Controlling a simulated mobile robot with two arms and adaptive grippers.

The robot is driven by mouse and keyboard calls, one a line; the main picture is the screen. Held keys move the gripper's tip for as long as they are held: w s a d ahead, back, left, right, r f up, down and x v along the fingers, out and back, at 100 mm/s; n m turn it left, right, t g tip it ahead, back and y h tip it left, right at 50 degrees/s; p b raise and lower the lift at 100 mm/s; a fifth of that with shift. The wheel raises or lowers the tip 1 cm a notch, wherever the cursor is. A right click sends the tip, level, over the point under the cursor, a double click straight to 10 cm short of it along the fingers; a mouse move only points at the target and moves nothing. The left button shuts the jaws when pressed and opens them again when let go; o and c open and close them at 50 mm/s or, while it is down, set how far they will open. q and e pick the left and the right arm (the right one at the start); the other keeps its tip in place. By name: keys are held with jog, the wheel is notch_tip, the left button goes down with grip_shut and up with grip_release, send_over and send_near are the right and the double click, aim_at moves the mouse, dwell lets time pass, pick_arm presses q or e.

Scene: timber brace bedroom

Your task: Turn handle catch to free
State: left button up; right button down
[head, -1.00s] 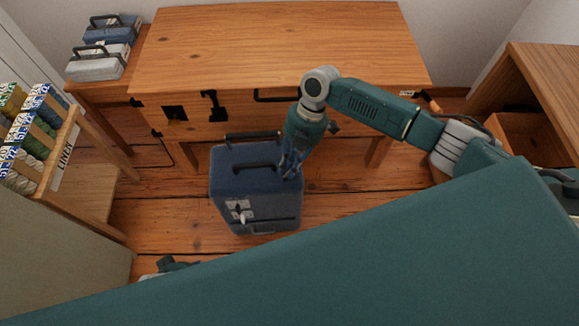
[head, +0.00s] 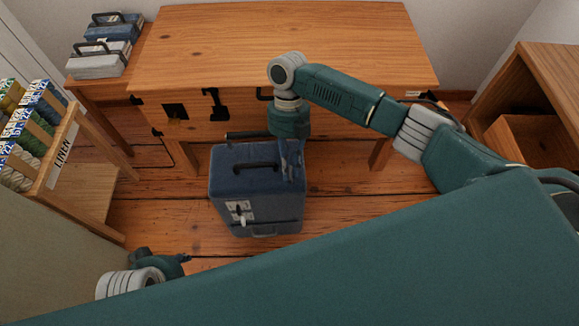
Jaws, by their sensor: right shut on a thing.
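A blue suitcase (head: 258,188) stands on the floor in front of the wooden desk. It has a dark bar at its back edge, a black carry handle (head: 256,166) on top, and a pale latch plate (head: 238,208) with a white knob on its front. My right gripper (head: 291,172) points down at the top right of the case. It is shut on a small part there, apparently the handle catch, which the fingers hide. My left gripper (head: 184,258) is low at the left, apart from the case; its jaws are too small to read.
The desk (head: 290,45) stands close behind the case, with a black handle and fittings on its front. A rack of yarn (head: 40,135) stands left, and stacked cases (head: 105,45) sit on a side table. An open wooden cabinet (head: 530,90) is at right. Floor left of the case is clear.

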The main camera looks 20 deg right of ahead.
pick_arm(q)
jog(key=shift+r, duration=0.4)
pick_arm(e)
jog(key=shift+n, duration=0.4)
jog(key=c, duration=2)
grip_release()
pick_arm(q)
jog(key=shift+s+f, duration=0.15)
jog(key=shift+s, duration=0.05)
pick_arm(e)
jog(key=shift+w+r, duration=0.1)
jog(key=shift+r, duration=0.05)
pick_arm(q)
jog(key=shift+w, duration=0.1)
pick_arm(e)
jog(key=v, duration=1.1)
jog(key=shift+r, duration=0.4)
jog(key=shift+f, duration=0.1)
